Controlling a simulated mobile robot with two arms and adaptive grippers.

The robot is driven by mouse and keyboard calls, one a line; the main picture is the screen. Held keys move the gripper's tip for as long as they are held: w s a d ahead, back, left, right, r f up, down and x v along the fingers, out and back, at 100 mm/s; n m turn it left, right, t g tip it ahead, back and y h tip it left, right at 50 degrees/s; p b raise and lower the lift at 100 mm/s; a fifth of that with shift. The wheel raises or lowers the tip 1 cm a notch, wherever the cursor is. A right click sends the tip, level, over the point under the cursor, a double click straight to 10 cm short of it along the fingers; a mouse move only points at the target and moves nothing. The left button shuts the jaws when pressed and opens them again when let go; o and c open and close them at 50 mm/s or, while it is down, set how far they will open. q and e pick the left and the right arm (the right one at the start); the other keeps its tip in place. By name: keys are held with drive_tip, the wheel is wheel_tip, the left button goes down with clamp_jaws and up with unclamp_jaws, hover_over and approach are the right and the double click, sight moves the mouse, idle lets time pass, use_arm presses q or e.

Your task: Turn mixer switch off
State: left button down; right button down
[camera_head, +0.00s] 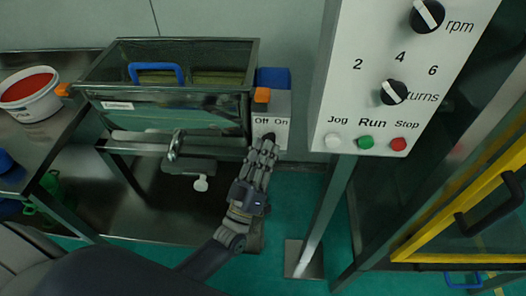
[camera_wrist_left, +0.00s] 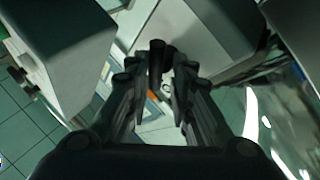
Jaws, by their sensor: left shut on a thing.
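The mixer switch (camera_head: 268,137) is a small black knob on a pale panel (camera_head: 272,107) marked "Off" and "On", at the right end of the sieve machine. My left gripper (camera_head: 265,149) reaches up to it from below, its fingers closed around the knob and covering most of it. In the left wrist view, the dark knob (camera_wrist_left: 157,62) stands between the fingertips of my left gripper (camera_wrist_left: 158,77). I cannot tell which label the knob points to. My right gripper is in neither view.
A grey control box (camera_head: 355,75) with dials and Jog, Run and Stop buttons stands just right of the panel. A glass-sided sieve tank (camera_head: 170,112) is to the left, beside a white bucket (camera_head: 30,105). A yellow frame (camera_head: 455,210) is at far right.

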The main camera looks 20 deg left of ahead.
use_arm(q)
drive_tip(key=shift+d+r, duration=0.1)
drive_tip(key=shift+d, duration=0.1)
drive_tip(key=c, duration=1.5)
unclamp_jaws()
drive_tip(key=v, duration=1.2)
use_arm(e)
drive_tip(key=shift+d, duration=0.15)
